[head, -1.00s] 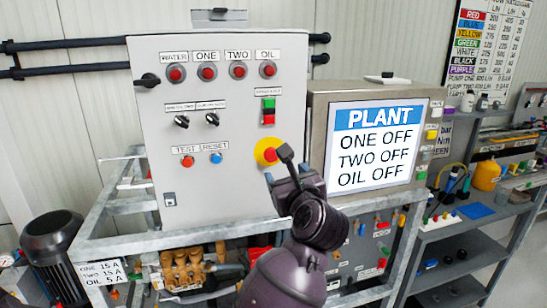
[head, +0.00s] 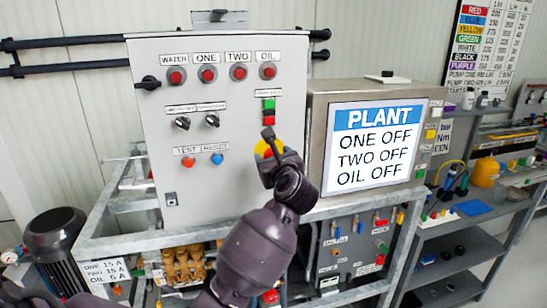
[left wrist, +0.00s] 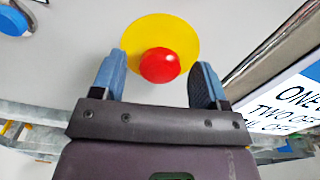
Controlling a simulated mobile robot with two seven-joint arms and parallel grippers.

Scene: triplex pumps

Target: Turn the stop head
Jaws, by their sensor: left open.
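The stop head is a red mushroom knob (left wrist: 160,65) on a round yellow plate (left wrist: 178,28) in the left wrist view. In the head view the yellow plate (head: 260,148) shows beside my gripper, which hides most of the red head. My left gripper (head: 268,142) is in front of the plate on the grey cabinet. In the left wrist view its blue-padded fingers (left wrist: 158,82) are open, one on each side of the red head, with gaps between. Whether the fingertips reach past the head's front is hard to tell. My right gripper is not in view.
The grey control cabinet (head: 225,80) carries lamps, switches, a blue reset button (head: 217,159) and a green-and-red start/stop pair (head: 268,111) just above the gripper. The PLANT screen (head: 372,146) stands close on the right, reading everything off. A metal frame (head: 110,205) runs below.

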